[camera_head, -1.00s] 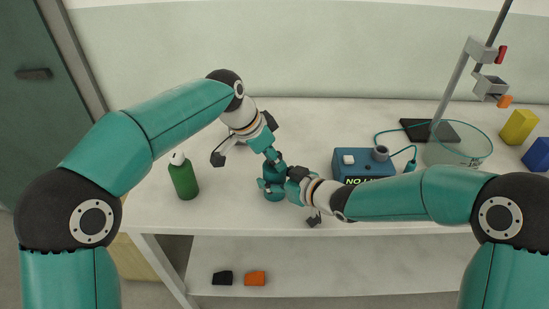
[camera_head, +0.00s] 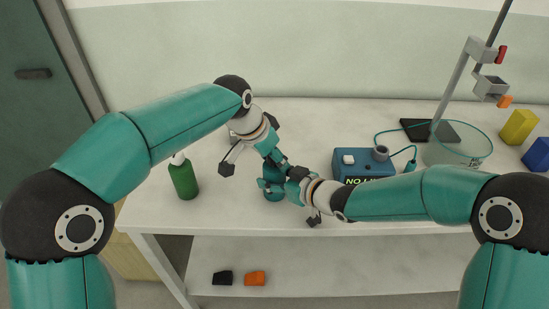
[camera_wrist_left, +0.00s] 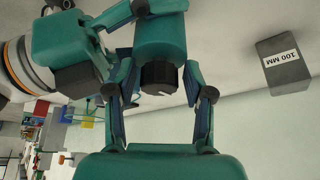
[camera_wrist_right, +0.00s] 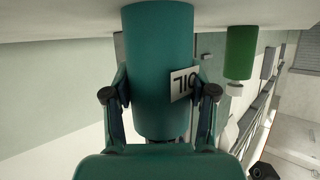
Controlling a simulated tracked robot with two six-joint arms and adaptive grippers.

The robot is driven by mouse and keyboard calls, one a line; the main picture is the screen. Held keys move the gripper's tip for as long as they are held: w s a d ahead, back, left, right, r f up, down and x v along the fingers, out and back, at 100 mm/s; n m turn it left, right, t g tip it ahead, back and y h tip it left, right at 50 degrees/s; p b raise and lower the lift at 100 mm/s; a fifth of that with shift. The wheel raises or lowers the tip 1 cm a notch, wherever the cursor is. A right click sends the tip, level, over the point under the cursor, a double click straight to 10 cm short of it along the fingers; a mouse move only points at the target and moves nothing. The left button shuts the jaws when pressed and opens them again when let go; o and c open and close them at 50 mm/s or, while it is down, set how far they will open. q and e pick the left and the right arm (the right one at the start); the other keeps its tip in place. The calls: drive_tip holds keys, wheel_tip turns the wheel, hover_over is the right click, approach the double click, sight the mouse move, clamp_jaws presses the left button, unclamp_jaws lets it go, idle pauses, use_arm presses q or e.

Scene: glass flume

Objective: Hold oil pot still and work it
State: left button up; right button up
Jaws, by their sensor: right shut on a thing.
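The oil pot (camera_head: 274,196) is a teal cylinder standing near the bench's front edge, partly hidden by my grippers. Its white OIL label shows in the right wrist view (camera_wrist_right: 160,60). My right gripper (camera_head: 285,186) is shut on the pot's body from the right, with a finger on each side. My left gripper (camera_head: 279,163) is above the pot, pointing down. In the left wrist view its fingers (camera_wrist_left: 160,90) stand apart on either side of the pot's black ribbed top (camera_wrist_left: 158,76), with gaps visible.
A green bottle (camera_head: 183,178) stands left of the pot. A blue box (camera_head: 362,167) with a cable, a glass dish (camera_head: 457,152) and a clamp stand (camera_head: 455,85) are to the right. A grey 100 MM block (camera_wrist_left: 283,66) shows in the left wrist view.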

use_arm(q)
drive_tip(key=shift+r, duration=0.1)
drive_tip(key=shift+r, duration=2.95)
use_arm(e)
drive_tip(key=o, duration=1.4)
